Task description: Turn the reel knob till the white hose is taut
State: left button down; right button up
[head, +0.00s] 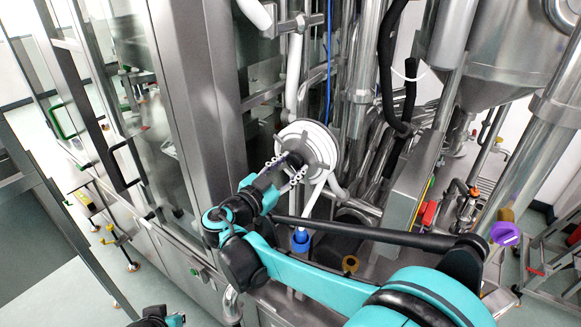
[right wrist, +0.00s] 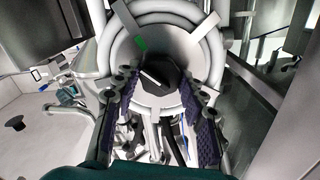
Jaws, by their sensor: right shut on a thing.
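The reel (head: 320,142) is a round disc with grey spokes on the steel machine, with the white hose (head: 318,192) coiled on it. A length of hose runs down from the reel to a blue fitting (head: 300,239); this length looks nearly straight. In the right wrist view the reel (right wrist: 178,45) faces me with its dark knob (right wrist: 158,76) at the centre. My right gripper (head: 290,167) is at the reel's front, its fingers (right wrist: 163,88) shut on the knob, one on each side. A small part of my left gripper (head: 157,319) shows at the bottom edge; its jaws are unclear.
A steel cabinet with glass doors (head: 190,90) stands left of the reel. Steel pipes (head: 362,70) and black hoses (head: 387,60) rise to its right. A purple knob (head: 505,234) is further right. Open floor (head: 60,290) lies at lower left.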

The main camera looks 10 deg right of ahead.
jog(key=shift+m, duration=1.9)
jog(key=shift+w+r, duration=0.1)
jog(key=o, duration=1.1)
jog(key=shift+a, duration=0.1)
jog(key=v, duration=1.2)
